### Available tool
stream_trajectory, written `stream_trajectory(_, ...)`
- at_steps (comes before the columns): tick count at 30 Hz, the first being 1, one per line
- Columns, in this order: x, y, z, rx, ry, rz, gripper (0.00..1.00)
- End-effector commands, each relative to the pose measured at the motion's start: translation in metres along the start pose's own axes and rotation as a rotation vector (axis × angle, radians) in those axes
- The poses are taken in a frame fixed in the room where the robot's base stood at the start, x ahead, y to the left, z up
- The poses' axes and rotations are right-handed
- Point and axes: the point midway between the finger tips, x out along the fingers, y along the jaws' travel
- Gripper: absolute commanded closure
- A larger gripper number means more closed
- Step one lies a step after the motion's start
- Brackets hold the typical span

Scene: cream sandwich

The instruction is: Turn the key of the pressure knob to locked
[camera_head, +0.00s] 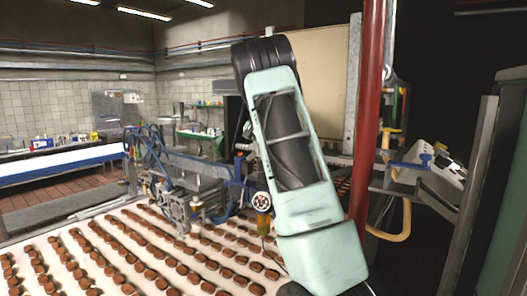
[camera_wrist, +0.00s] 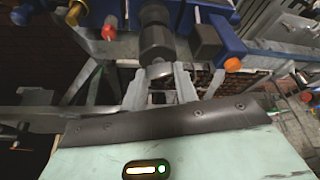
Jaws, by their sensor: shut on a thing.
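My gripper (camera_wrist: 160,82) shows in the wrist view with its two grey fingers on either side of a small round metal piece. This piece looks like the key (camera_wrist: 160,70) of the pressure knob, and my gripper is shut on it. Directly beyond it is the dark cylindrical body of the pressure knob (camera_wrist: 156,42), in line with the key. The knob's lock marking cannot be read. In the head view my own arm covers the gripper, and the key and knob cannot be made out there.
A conveyor (camera_head: 110,222) with rows of brown sandwiches fills the lower left. A red post (camera_head: 368,120) stands close right of my arm. In the wrist view, blue machine parts (camera_wrist: 222,28), a red knob (camera_wrist: 109,32) and an orange knob (camera_wrist: 232,64) surround the fingers.

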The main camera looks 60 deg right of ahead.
Motion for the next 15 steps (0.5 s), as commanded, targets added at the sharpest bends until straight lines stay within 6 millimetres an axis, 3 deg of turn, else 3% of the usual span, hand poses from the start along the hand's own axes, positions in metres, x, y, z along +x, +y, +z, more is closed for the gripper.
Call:
stream_trajectory(6, -0.0008, -0.0008, -0.0004, 0.096, 0.002, 0.039, 0.94)
stream_trajectory(15, -0.0009, -0.0005, -0.0006, 0.101, 0.002, 0.041, 0.94)
